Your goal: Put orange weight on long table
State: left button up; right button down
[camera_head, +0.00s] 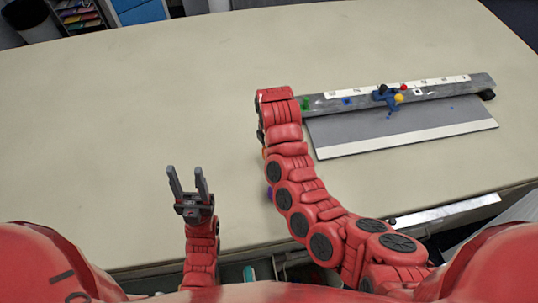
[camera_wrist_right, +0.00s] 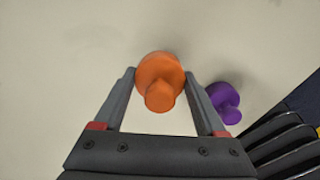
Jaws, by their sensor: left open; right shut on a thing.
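The orange weight (camera_wrist_right: 160,92), a round disc with a knob, sits between the fingers of my right gripper (camera_wrist_right: 160,75) in the right wrist view. The right gripper is shut on it. I cannot tell whether the weight touches the surface under it. In the head view my right arm hides this gripper and most of the weight. The long table (camera_head: 130,100) has a pale cloth-like top and fills most of the head view. My left gripper (camera_head: 186,177) is open and empty, over the table's near edge at the left.
A purple weight (camera_wrist_right: 224,100) stands just right of the right gripper's fingers; a bit shows in the head view (camera_head: 269,194). A grey board with a rail (camera_head: 400,132) and small coloured parts lies on the table's right side. The table's left and middle are clear.

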jog(key=shift+w+a, duration=0.2)
jog(key=shift+a, duration=0.1)
jog(key=shift+f, duration=0.1)
notch_tip(320, 180, down, 2)
jog(key=shift+f+p, duration=0.1)
jog(key=shift+p, duration=0.95)
jog(key=shift+f, duration=0.6)
grip_release()
